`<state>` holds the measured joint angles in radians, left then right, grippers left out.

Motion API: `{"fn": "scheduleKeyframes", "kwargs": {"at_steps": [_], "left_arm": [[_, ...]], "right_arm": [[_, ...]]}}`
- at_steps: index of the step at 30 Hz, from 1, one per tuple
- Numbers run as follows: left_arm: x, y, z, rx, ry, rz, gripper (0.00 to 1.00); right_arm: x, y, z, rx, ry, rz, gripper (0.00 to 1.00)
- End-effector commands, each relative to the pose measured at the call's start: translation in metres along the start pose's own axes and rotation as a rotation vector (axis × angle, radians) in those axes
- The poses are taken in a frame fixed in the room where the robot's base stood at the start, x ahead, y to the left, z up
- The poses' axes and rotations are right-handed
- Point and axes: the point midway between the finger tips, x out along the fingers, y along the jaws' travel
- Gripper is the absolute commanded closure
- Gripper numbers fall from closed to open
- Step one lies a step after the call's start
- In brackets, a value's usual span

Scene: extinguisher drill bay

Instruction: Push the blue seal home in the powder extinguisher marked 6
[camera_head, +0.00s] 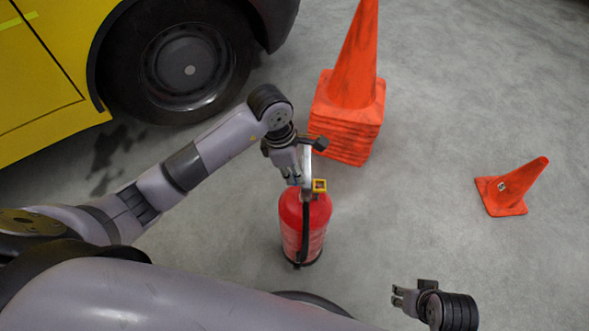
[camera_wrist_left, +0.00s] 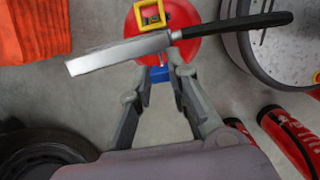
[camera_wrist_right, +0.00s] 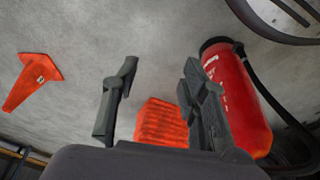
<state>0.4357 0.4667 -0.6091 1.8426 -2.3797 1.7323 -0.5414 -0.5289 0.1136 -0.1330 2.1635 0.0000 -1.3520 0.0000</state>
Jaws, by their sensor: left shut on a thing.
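A red extinguisher (camera_head: 304,230) stands upright on the floor with a silver lever (camera_wrist_left: 120,53), a black hose and a yellow square part (camera_head: 320,185) at its top. I cannot read a number on it. My left gripper (camera_head: 292,181) is at the extinguisher's head. In the left wrist view, a blue seal (camera_wrist_left: 159,75) shows between its fingertips (camera_wrist_left: 161,73), just below the lever, and the gripper is shut on it. Whether the seal is fully seated is hidden. My right gripper (camera_wrist_right: 160,72) is open and empty, away to the lower right in the head view (camera_head: 398,296).
A stack of orange cones (camera_head: 345,115) stands close behind the extinguisher. A yellow vehicle (camera_head: 45,70) with a black tyre (camera_head: 180,65) is at upper left. More red cylinders (camera_wrist_left: 292,138) show in the left wrist view. Floor between is clear.

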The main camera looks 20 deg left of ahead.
Motion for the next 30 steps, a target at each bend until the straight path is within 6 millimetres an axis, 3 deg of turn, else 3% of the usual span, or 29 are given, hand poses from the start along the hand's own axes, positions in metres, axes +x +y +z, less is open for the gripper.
{"fn": "scheduleKeyframes", "kwargs": {"at_steps": [30], "left_arm": [[0.015,0.000,-0.003,0.000,0.001,0.000,1.00]], "right_arm": [[-0.040,0.002,-0.004,0.002,0.020,0.003,0.60]]}}
